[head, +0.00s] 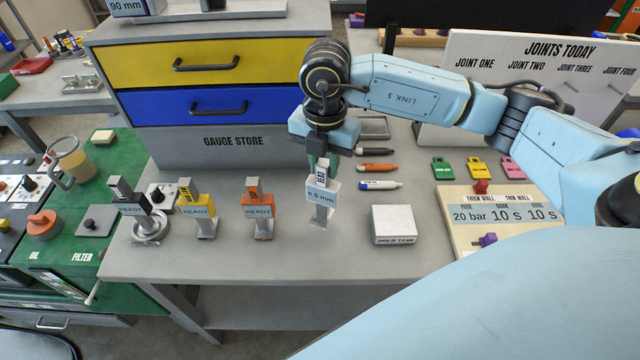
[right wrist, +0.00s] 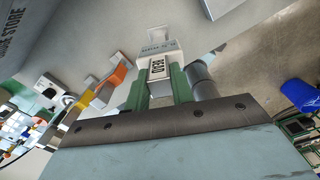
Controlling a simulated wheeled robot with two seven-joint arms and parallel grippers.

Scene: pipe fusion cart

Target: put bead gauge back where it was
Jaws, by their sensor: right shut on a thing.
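The bead gauge (head: 321,196) is a pale grey upright piece with a "BEAD" label on top and a millimetre reading on its front. My right gripper (head: 320,160) is above it, shut on its top and pointing down. In the right wrist view the green fingertips (right wrist: 160,88) flank the labelled top of the gauge (right wrist: 157,66). The gauge is upright over the grey bench top, right of the orange gauge; I cannot tell whether its foot touches the bench. My left gripper is not in view.
Black (head: 127,205), yellow (head: 197,210) and orange (head: 259,210) gauges marked "READY" stand in a row to the left. A pale block (head: 394,225) lies to the right. Several markers (head: 378,167) lie behind it. The gauge store drawers (head: 215,100) stand behind. The bench front is clear.

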